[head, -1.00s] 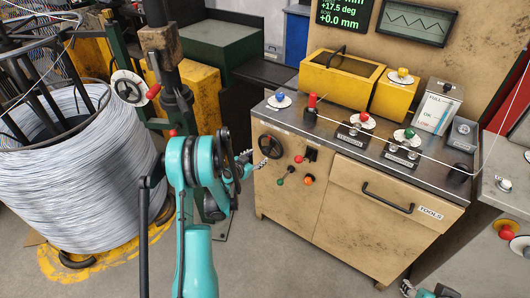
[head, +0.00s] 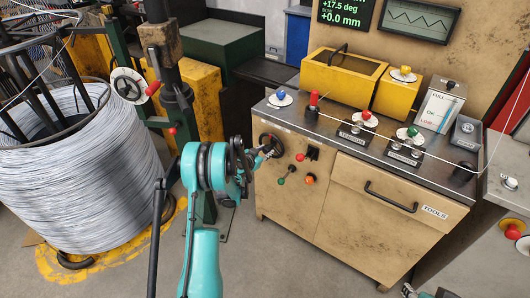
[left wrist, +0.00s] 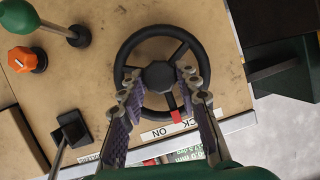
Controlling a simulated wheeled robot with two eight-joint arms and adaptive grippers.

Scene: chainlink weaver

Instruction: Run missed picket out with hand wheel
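The black three-spoked hand wheel (head: 270,146) is on the front of the tan cabinet, at its left end. In the left wrist view the hand wheel (left wrist: 196,51) faces me, with a red mark on its lower rim. My left gripper (head: 262,153) is at the wheel. In the left wrist view its two fingers (left wrist: 160,77) are apart, one on each side of the hub and over the spokes. I cannot tell whether they touch the wheel. Only a bit of my right arm shows at the bottom right edge. I cannot make out a missed picket.
A wire coil (head: 75,180) stands left. A second wheel (head: 128,86) is on the post. A screen (head: 345,12) reads +17.5 deg and +0.0 mm.

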